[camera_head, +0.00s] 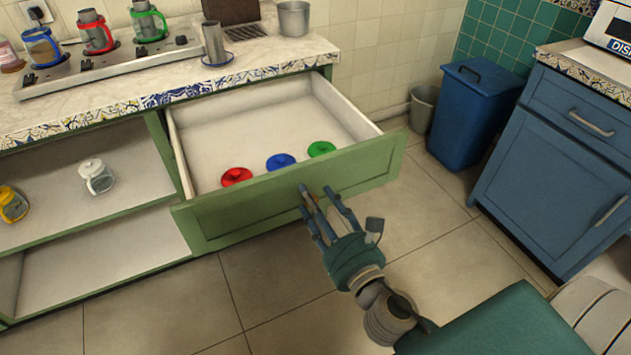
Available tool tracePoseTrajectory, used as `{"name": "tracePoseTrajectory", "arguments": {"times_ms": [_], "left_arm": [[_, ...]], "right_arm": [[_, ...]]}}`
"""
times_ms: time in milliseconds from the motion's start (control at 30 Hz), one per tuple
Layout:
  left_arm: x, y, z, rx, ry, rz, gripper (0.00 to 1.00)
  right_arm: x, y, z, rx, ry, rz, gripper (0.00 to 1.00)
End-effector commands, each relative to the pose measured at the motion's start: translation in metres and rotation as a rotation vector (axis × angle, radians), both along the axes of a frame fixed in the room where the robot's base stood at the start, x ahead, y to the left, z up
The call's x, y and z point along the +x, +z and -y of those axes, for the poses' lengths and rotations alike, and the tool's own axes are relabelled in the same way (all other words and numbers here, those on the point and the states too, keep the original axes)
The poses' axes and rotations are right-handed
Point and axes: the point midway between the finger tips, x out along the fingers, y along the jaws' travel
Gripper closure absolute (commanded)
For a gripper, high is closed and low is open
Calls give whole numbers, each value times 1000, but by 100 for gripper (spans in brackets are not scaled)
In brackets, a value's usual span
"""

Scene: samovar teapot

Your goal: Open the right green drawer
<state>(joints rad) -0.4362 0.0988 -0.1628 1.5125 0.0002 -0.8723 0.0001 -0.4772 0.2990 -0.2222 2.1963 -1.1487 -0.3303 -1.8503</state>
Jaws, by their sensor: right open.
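The right green drawer (222,220) is pulled well out of the green counter, and its white inside shows. A red lid (236,176), a blue lid (280,161) and a green lid (321,148) lie in a row on its floor near the front panel. My right gripper (320,200) is open at the middle of the front panel, with its fingertips over the outer face. The fingers hide the handle area, and I cannot tell whether they touch it. My left gripper is not in view.
The counter above holds a stove with several coloured pots (97,32) and a metal cup (214,43). Open shelves at the left hold a white jar (96,177) and a yellow jar (12,204). A blue bin (470,118) and blue cabinet (556,170) stand right. Floor before the drawer is clear.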

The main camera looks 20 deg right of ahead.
Motion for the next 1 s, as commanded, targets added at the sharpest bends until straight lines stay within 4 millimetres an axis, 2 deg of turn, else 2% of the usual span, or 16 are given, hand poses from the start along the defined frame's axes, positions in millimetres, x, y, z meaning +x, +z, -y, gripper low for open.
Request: {"name": "tracePoseTrajectory", "arguments": {"times_ms": [100, 200, 400, 600, 1000], "left_arm": [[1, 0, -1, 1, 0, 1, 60], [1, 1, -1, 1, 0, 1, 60], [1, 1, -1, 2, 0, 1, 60], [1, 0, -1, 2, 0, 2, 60], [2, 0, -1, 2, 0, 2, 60]], "right_arm": [[1, 28, -1, -4, 5, 14, 55], [1, 48, 0, -4, 4, 16, 55], [1, 74, 0, -1, 2, 9, 55], [0, 81, -1, -1, 2, 2, 55], [0, 81, 0, 0, 1, 2, 55]]}}
